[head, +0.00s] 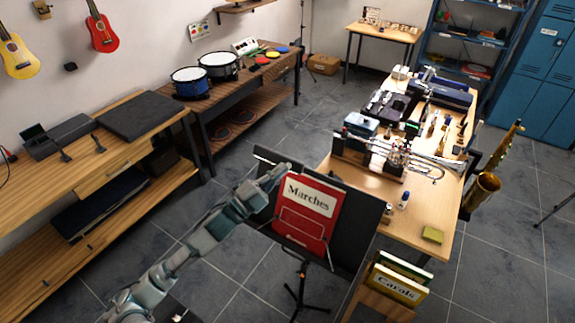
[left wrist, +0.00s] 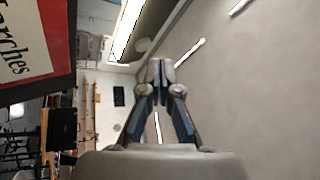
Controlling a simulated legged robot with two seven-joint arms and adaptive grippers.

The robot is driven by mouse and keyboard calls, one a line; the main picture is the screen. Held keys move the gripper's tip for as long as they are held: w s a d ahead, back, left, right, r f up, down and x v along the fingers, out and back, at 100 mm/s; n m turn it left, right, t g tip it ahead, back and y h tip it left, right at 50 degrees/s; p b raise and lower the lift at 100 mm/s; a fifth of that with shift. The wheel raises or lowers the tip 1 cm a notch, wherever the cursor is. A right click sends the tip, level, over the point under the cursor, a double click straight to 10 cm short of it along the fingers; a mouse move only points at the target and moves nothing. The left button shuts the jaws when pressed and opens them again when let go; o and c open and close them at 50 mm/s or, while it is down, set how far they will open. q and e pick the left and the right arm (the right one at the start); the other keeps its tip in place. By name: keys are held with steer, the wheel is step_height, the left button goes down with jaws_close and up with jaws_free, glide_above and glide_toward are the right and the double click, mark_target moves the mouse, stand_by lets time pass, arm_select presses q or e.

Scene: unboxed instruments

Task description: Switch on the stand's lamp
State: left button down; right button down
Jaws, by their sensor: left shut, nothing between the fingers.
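The music stand's black desk (head: 358,222) stands in the middle of the head view, on a tripod base (head: 303,290). A red book marked "Marches" (head: 303,212) rests on it, and its edge shows at the left of the left wrist view (left wrist: 30,45). My left gripper (head: 284,170) is at the desk's top edge, just above the book's upper left corner. In the left wrist view its fingers (left wrist: 158,72) are together and empty. I cannot make out the stand's lamp clearly in the head view; the gripper may cover it. My right gripper is not in view.
A wooden table (head: 400,222) with a trumpet and other instruments stands right of the stand. A "Carols" book (head: 397,283) is in a low rack in front. Drums (head: 190,82) stand on a workbench at the back left.

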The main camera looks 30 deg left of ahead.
arm_select(q)
steer(key=shift+s+a+r+p, duration=0.1)
steer(key=shift+s+r+p, duration=0.2)
steer(key=shift+s, duration=0.6)
steer(key=shift+s+a+r+p, duration=0.15)
steer(key=shift+s+r, duration=0.3)
steer(key=shift+s, duration=0.4)
steer(key=shift+s+d+r+p, duration=0.1)
steer(key=shift+s+r+p, duration=0.2)
steer(key=shift+s, duration=0.6)
